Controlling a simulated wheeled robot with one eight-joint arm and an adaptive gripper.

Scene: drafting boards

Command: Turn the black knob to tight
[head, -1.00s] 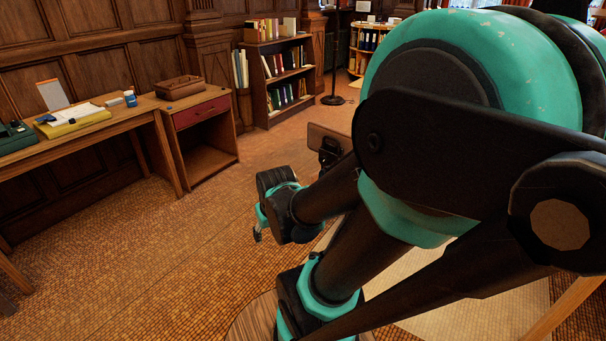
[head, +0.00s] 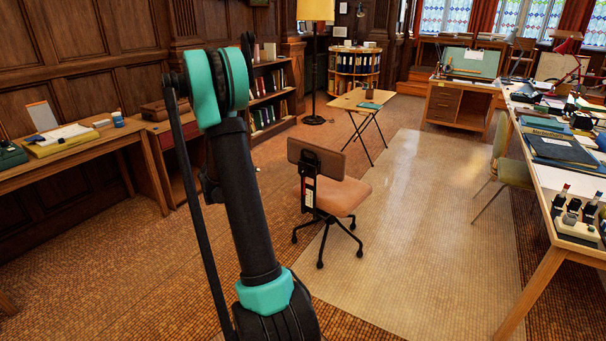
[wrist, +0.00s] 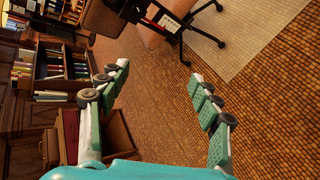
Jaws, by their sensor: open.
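I cannot make out the black knob in either view. A tilted green drafting board (head: 470,63) stands on a wooden desk at the back right; a pale board (head: 557,67) stands to its right. Both are too small to show a knob. My gripper (wrist: 158,74) is open and empty in the wrist view, its two fingers wide apart above the tiled floor. In the head view my arm hides most of the gripper. It is far from both boards.
An office chair (head: 330,190) stands mid-floor. Behind it is a small folding table (head: 362,103). A long cluttered table (head: 545,180) runs along the right, with a green chair (head: 513,172) beside it. A side table (head: 75,145) lines the left wall.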

